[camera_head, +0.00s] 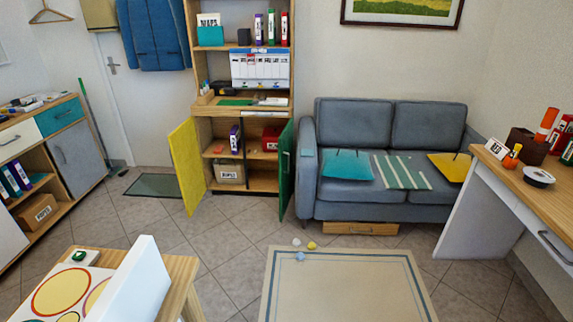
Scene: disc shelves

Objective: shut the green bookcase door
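The bookcase (242,110) stands against the back wall, left of the sofa. Its green door (287,170) is on the right side of the lower section and stands open, swung out toward me and seen nearly edge-on, close to the sofa's left arm. A yellow door (187,166) on the left side of the lower section also stands open. The lower shelves show a box (230,173), a purple binder and a red item. My gripper is not in view.
A grey sofa (385,190) with cushions stands right of the bookcase. A beige rug (345,290) with small balls (311,245) lies in front. A wooden table (184,270) is at near left, a desk (530,195) at right, a cabinet (60,150) at left. Tiled floor before the bookcase is clear.

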